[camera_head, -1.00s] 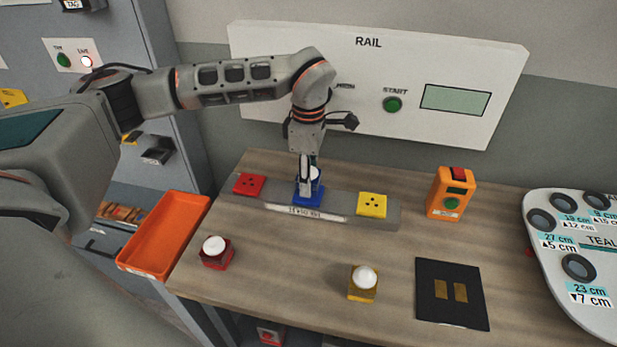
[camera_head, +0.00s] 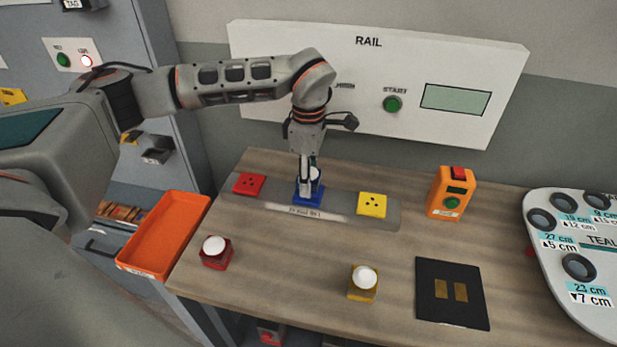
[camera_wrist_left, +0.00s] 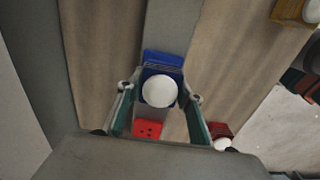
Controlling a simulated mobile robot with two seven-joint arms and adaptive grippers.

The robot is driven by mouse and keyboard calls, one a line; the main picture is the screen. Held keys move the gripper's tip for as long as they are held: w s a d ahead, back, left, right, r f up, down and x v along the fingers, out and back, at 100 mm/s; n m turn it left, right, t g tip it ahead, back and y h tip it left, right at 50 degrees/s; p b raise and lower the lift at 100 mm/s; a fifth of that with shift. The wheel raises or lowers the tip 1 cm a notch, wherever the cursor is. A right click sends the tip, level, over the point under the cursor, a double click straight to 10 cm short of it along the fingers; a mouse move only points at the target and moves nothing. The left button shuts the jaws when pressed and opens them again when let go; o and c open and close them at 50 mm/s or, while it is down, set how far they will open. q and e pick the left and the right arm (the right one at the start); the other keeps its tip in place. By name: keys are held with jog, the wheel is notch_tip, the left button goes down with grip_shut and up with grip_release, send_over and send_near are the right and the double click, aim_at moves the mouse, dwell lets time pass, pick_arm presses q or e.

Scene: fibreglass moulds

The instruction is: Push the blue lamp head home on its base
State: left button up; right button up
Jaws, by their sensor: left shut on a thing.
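The blue lamp head, with a white dome (camera_wrist_left: 159,91), is between the fingers of my left gripper (camera_head: 306,187), which is shut on it. In the head view it stands over the blue base (camera_head: 309,196) in the middle of the grey rail (camera_head: 340,208). The blue base also shows in the left wrist view (camera_wrist_left: 163,59). The fingers partly hide the head, and I cannot tell whether a gap is left between head and base. My right gripper is not in view.
The rail also carries a red base (camera_head: 249,184) and a yellow base (camera_head: 372,205). A red lamp head (camera_head: 215,252) and a yellow lamp head (camera_head: 363,284) stand in front. An orange tray (camera_head: 165,235), orange device (camera_head: 451,192) and black mat (camera_head: 451,292) are around; the wall panel (camera_head: 380,75) is behind.

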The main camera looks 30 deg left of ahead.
pick_arm(q)
jog(key=shift+f, duration=0.5)
jog(key=o, duration=1.1)
notch_tip(320, 180, up, 12)
jog(key=shift+r, duration=0.1)
